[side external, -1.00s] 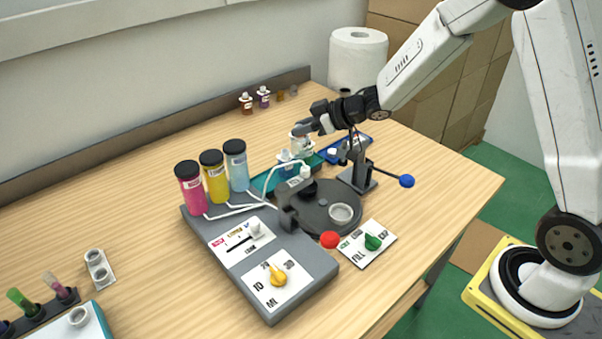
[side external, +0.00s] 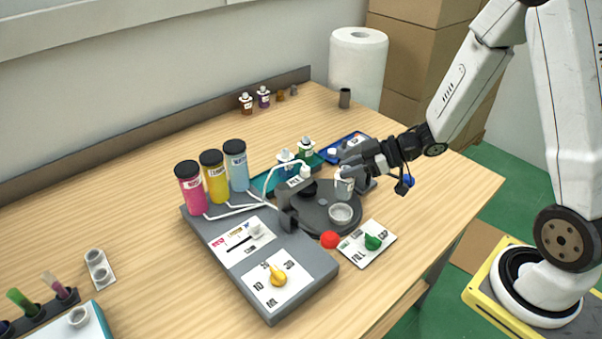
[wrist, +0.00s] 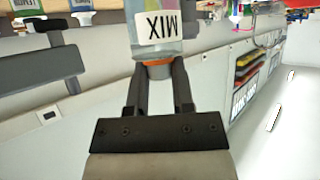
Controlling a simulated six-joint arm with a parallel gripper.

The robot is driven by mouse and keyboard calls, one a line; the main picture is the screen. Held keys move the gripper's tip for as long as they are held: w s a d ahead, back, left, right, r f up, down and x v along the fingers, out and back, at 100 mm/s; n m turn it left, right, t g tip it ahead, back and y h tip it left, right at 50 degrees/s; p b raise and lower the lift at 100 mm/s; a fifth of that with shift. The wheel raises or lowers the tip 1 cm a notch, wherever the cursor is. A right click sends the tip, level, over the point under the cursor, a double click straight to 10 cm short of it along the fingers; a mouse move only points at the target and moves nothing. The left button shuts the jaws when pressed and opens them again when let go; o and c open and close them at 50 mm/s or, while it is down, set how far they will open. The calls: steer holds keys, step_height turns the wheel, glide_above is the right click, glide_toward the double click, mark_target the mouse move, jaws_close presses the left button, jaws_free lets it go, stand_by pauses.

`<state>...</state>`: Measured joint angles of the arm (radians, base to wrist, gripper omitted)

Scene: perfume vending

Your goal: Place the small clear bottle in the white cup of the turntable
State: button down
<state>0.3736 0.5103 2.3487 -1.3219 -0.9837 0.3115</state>
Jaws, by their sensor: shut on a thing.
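My gripper (side external: 346,170) is shut on a small clear bottle (side external: 344,188). In the wrist view the bottle (wrist: 157,30) bears a "MIX" label, and my gripper's fingers (wrist: 159,78) close on its orange neck. In the side view the bottle hangs roughly upright at the back right of the dark turntable (side external: 314,217); I cannot tell whether it touches it. The white cup (side external: 341,213) on the turntable stands just in front of the bottle in the side view. The cup looks empty.
The grey dispenser (side external: 250,276) with pink, yellow and blue bottles stands left of the turntable. A red button (side external: 329,240) and a fill panel (side external: 368,250) lie in front. A teal tray (side external: 262,180) with bottles and a blue tray (side external: 331,158) lie behind.

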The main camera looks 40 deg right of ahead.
mark_target(346, 191)
steer(key=shift+f, duration=1.8)
steer(key=shift+f, duration=1.8)
steer(key=shift+f, duration=0.15)
steer(key=shift+c, duration=2.4)
jaws_free()
steer(key=shift+r, duration=0.2)
steer(key=v, duration=1.2)
